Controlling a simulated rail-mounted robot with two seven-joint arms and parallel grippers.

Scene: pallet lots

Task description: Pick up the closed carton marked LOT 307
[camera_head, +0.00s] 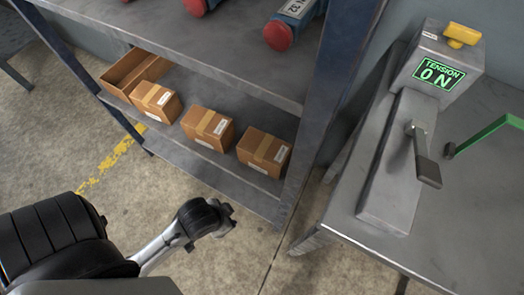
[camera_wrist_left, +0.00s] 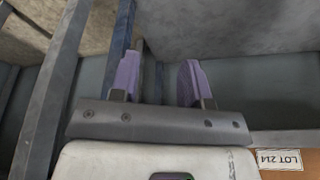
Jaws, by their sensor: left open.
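Closed brown cartons stand in a row on the lower shelf in the head view: a left one (camera_head: 156,100), a middle one (camera_head: 208,128) and a right one (camera_head: 264,154). Their white labels are too small to read there, so I cannot tell which is LOT 307. In the left wrist view a label reading LOT 214 (camera_wrist_left: 280,159) shows on a brown carton at the lower right. My left gripper (camera_wrist_left: 159,64) is open with nothing between its fingers. In the head view my left arm's end is in front of and below the shelf, apart from the cartons. My right gripper is not in view.
An open carton (camera_head: 126,76) stands at the shelf's left end. The blue-grey rack (camera_head: 205,182) has an upper shelf (camera_head: 190,48) over the cartons and an upright post (camera_head: 318,110) at their right. A grey bench (camera_head: 460,190) with a lever device (camera_head: 395,165) stands at the right.

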